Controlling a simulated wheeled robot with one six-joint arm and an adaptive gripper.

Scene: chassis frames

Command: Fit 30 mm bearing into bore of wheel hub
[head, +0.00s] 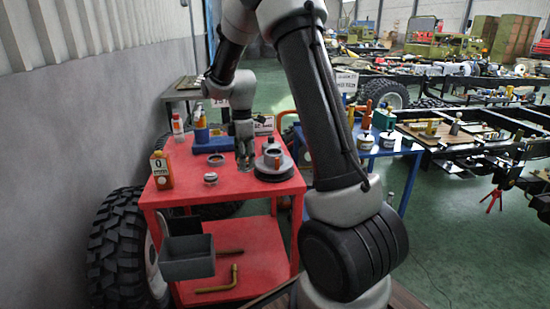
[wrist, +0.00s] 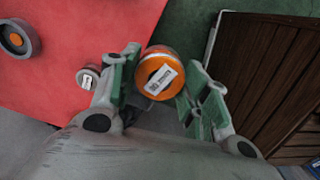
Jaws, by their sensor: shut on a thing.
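My gripper (head: 243,160) points down over the red cart. In the wrist view, its green-padded fingers (wrist: 158,88) stand on either side of a round orange part (wrist: 151,67) with a white label, and are shut on it. It looks like the bearing; I cannot read the size on its label. I cannot tell whether that part is the held one. The hub's bore is not clearly visible.
A dark ring (head: 215,160) and a small labelled part (head: 210,178) lie left of my gripper. An orange bottle (head: 161,170) and a blue item (head: 201,132) also stand on the red cart (head: 250,190). A blue table (head: 400,148) with tools stands to the right.

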